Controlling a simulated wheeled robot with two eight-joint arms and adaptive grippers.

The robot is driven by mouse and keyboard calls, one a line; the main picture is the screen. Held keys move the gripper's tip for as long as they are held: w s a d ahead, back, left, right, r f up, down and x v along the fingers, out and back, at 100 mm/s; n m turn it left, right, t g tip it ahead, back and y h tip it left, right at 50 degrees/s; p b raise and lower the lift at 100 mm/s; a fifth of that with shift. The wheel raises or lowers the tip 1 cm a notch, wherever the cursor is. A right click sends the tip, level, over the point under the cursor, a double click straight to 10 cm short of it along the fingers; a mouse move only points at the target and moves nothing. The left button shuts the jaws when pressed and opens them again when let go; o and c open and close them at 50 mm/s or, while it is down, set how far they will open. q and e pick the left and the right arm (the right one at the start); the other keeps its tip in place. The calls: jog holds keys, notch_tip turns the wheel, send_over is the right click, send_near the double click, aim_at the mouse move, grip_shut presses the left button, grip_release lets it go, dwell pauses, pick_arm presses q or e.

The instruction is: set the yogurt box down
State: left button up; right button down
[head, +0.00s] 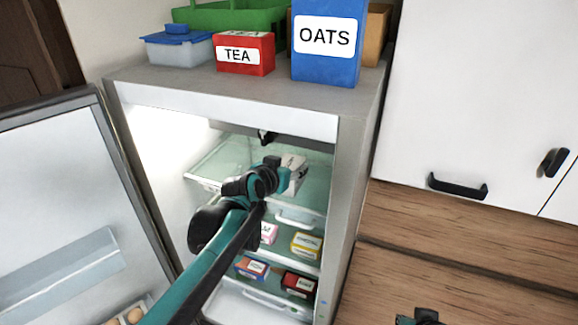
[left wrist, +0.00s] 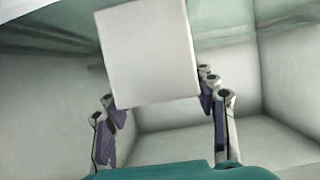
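The yogurt box (left wrist: 148,52) shows in the left wrist view as a plain pale box, its label not visible. It sits between the two fingers of my left gripper (left wrist: 162,98), whose tips touch its sides. In the head view my left gripper (head: 292,172) reaches into the open fridge (head: 345,190) at the upper glass shelf (head: 235,158). The box is mostly hidden there by the gripper, and I cannot tell whether it touches the shelf. A dark part of my right gripper (head: 420,317) shows at the bottom edge; its fingers cannot be made out.
Lower shelves hold a pink-and-white box (head: 268,233), a yellow box (head: 306,245), a blue box (head: 252,267) and a red box (head: 299,284). The fridge door (head: 70,200) stands open at left. Tea (head: 244,53) and oats (head: 327,42) boxes stand on top.

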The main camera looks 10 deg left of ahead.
pick_arm(q)
jog(key=o, duration=0.4)
jog(key=shift+w, duration=0.15)
jog(key=shift+s+r, duration=0.2)
jog(key=shift+s, duration=0.05)
jog(key=shift+s+a+r, duration=0.1)
jog(key=shift+s, duration=0.25)
jog(key=v, duration=0.9)
jog(key=s+a+f+n+g+y+b, duration=0.1)
jog(key=s+a+f+g, duration=0.15)
jog(key=s+f, duration=0.8)
jog(key=s+a+f+n+g+y, duration=0.15)
jog(key=s+f+g, duration=0.25)
jog(key=s+f, duration=0.6)
jog(key=f+b, duration=2.4)
jog(key=f, duration=0.1)
jog(key=w+d+f+b, duration=0.1)
jog(key=f+b, duration=1.1)
jog(key=shift+w+f, duration=0.1)
jog(key=shift+f, duration=0.25)
